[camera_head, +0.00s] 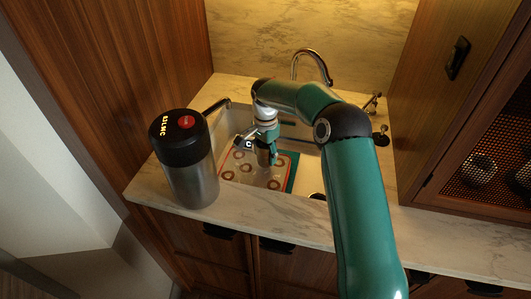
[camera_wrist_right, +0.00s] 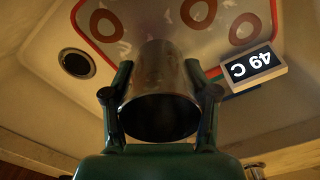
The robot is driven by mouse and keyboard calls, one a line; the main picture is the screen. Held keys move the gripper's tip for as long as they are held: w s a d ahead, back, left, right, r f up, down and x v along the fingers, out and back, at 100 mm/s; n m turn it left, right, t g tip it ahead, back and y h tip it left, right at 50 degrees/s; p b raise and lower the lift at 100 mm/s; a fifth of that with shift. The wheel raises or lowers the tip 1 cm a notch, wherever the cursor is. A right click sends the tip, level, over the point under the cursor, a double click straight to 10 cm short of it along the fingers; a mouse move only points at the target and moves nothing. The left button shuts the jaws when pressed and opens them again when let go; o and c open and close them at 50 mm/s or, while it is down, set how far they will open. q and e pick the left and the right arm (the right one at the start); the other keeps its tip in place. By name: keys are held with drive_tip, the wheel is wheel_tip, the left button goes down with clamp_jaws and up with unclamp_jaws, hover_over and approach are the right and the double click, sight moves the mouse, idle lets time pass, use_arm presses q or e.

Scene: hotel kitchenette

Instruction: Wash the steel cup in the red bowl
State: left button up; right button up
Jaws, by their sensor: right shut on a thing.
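My right gripper (camera_head: 265,146) is shut on the steel cup (camera_head: 264,157) and holds it over the sink (camera_head: 228,122). In the right wrist view the cup (camera_wrist_right: 160,75) is between the two fingers, its dark open mouth toward the camera. Below it a pale flat rectangular thing (camera_head: 240,178) with a red border and brown rings lies in the sink; it also shows in the wrist view (camera_wrist_right: 150,20). Whether the cup touches it I cannot tell. I see no clear red bowl. My left gripper is not in view.
A steel dispenser (camera_head: 190,182) with a black lid stands on the counter left of the sink. A faucet (camera_head: 312,60) rises behind the sink. A small display reading 49 C (camera_wrist_right: 250,68) is beside the right finger. A drain (camera_wrist_right: 76,63) shows in the wrist view. The right front counter (camera_head: 440,235) is clear.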

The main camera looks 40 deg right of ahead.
drive_tip(key=shift+r, duration=0.1)
wheel_tip(320, 180, up, 11)
drive_tip(key=p, duration=0.8)
drive_tip(key=shift+r, duration=0.2)
